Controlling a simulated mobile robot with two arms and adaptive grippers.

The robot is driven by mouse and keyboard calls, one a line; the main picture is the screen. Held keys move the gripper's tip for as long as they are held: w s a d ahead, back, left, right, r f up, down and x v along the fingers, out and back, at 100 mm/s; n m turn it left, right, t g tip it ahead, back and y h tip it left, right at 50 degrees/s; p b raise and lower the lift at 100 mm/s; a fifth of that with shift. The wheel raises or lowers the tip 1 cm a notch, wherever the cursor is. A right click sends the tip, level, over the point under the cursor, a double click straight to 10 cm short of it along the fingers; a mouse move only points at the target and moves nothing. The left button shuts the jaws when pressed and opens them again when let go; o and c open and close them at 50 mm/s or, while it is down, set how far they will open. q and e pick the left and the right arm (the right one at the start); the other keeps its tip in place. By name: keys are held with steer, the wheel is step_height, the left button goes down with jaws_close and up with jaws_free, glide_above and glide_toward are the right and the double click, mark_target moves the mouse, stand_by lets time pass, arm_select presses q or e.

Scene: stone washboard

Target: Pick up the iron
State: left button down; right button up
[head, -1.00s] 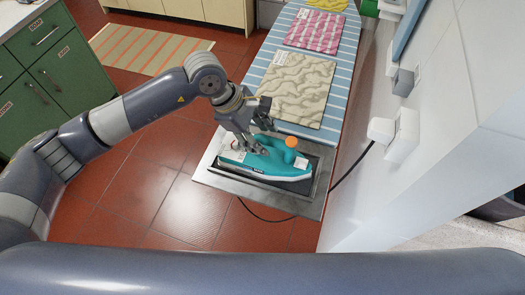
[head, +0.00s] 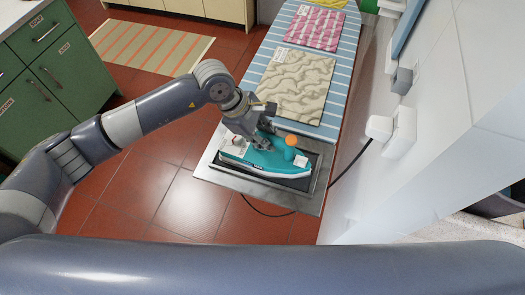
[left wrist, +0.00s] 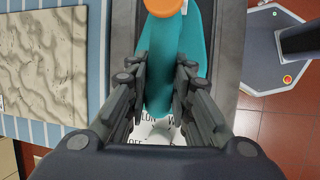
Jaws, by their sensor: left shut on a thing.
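The teal and white iron (head: 265,160) with an orange knob sits on the grey metal rest at the near end of the ironing board. My left gripper (head: 262,142) is over the iron and shut on its handle. In the left wrist view the two fingers of the left gripper (left wrist: 160,90) press on both sides of the teal handle of the iron (left wrist: 160,65). The iron still appears to be on the rest (head: 225,180). My right gripper is not in view.
The striped ironing board (head: 258,80) carries folded patterned cloths, the nearest a beige one (head: 297,85). A black cord (head: 352,165) runs to a white wall socket (head: 395,130) on the right. Green cabinets (head: 60,65) stand left, and a striped rug (head: 150,55) lies on the red tiles.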

mark_target(265, 133)
arm_select(q)
steer(key=shift+w+a+r, duration=0.1)
steer(key=shift+w, duration=0.1)
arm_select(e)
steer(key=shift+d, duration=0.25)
arm_select(q)
steer(key=shift+r, duration=0.2)
step_height(265, 133, up, 2)
steer(key=shift+r+b, duration=0.2)
steer(key=shift+b, duration=0.85)
steer(key=shift+s+a+r, duration=0.1)
steer(key=shift+s+r, duration=0.05)
steer(key=shift+r, duration=0.15)
steer(key=s+a+r+b, duration=0.1)
steer(key=s+a+b, duration=0.5)
steer(key=s+a, duration=0.3)
steer(key=shift+s+r, duration=0.25)
steer(key=shift+s, duration=1.65)
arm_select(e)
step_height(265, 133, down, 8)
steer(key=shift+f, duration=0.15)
arm_select(q)
steer(key=shift+a, duration=0.1)
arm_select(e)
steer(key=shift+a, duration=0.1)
